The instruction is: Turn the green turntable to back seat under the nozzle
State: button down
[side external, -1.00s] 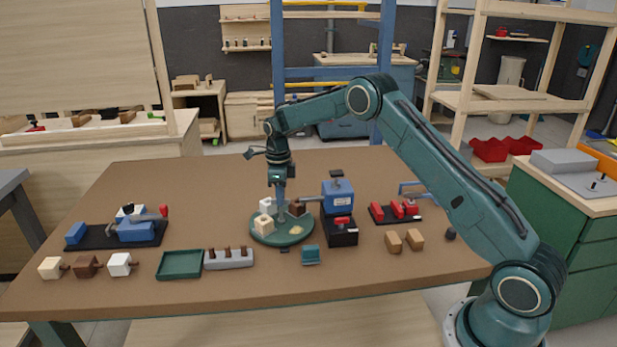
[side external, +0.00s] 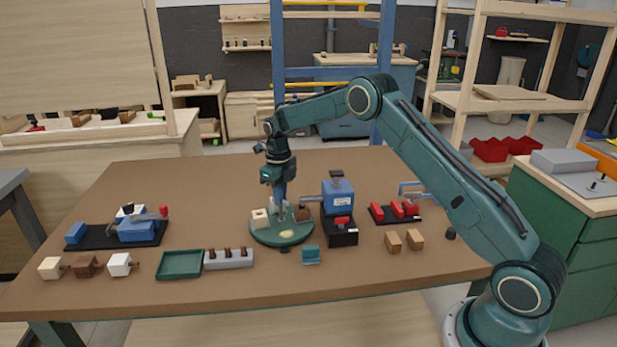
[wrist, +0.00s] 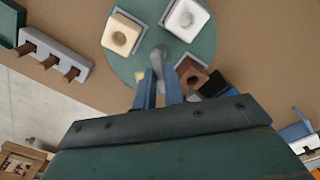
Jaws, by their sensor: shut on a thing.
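The green turntable (side external: 268,239) lies flat on the brown table and also shows in the wrist view (wrist: 203,50). It carries a cream block (wrist: 121,37) with a round hole, a white block (wrist: 185,20) and a brown block (wrist: 192,75), each in a seat. The cream block (side external: 260,217) is at the left in the side view; the brown one (side external: 302,214) is at the right. My gripper (wrist: 160,88) is shut on a grey upright peg (wrist: 157,62) on the turntable. The nozzle arm (side external: 311,199) of the blue dispenser (side external: 338,198) reaches toward the brown block.
A teal block (side external: 310,255) stands in front of the turntable. A green tray (side external: 180,264) and a grey pegged rack (side external: 229,258) lie to its front left.

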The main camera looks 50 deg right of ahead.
jog(key=shift+r+m, duration=0.1)
jog(key=shift+m, duration=0.6)
jog(key=c, duration=1.5)
grip_release()
notch_tip(320, 180, up, 14)
jog(key=shift+f, duration=0.1)
